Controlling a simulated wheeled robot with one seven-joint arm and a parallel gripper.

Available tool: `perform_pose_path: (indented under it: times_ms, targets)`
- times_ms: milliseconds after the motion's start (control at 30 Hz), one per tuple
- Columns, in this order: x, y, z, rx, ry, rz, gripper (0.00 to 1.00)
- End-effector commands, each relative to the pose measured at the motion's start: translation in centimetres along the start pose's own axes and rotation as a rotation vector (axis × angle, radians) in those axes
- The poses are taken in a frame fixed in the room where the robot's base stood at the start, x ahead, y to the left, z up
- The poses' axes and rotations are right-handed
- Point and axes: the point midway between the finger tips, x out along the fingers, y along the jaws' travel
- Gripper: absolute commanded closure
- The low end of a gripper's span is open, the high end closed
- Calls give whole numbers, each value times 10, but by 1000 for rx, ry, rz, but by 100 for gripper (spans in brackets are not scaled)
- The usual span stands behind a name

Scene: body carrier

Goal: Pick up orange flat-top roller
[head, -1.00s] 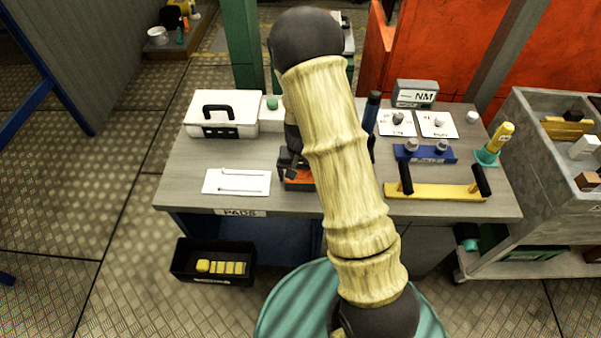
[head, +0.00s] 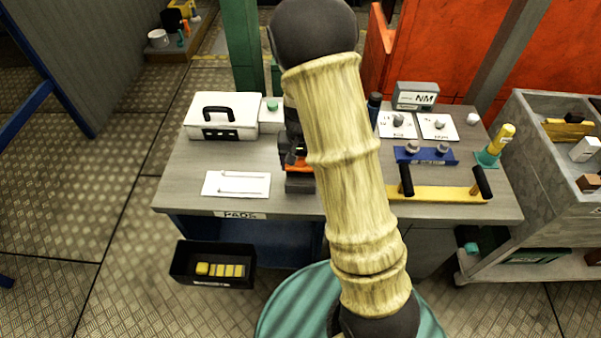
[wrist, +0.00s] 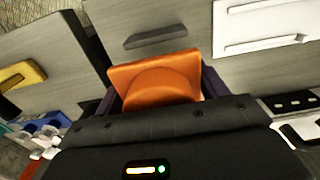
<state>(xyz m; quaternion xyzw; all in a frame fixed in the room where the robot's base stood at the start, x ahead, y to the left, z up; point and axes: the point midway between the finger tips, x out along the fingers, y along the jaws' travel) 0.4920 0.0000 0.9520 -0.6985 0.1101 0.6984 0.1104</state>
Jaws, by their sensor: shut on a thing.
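The orange flat-top roller (wrist: 157,78) is between my gripper's (wrist: 162,90) two dark fingers in the wrist view. It shows a flat orange edge and a rounded middle. My gripper is shut on it. In the head view only a small part of the roller (head: 296,166) shows beside my arm, above a dark block (head: 300,184) on the grey table. The roller seems raised off that block; the exact gap is hard to tell. My arm hides most of the gripper in the head view.
On the table (head: 185,175) stand a white case (head: 222,118) at left, a white card (head: 236,184) in front, and a blue holder (head: 425,155) and yellow bar with black handles (head: 435,193) at right. A black bin (head: 212,264) sits on the floor.

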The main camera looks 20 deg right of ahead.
Motion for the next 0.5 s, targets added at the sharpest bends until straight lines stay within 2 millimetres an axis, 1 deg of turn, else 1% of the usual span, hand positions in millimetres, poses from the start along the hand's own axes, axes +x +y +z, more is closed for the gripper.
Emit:
perform_pose_path:
  times_ms: [33,100,200,300,500]
  targets:
    - [-11,-1,-1,0,5,-2,69]
    - [-22,0,-1,0,5,-1,69]
    - [-33,0,0,1,2,-1,69]
    - [-37,0,0,1,1,0,69]
    - [-37,0,0,1,0,1,69]
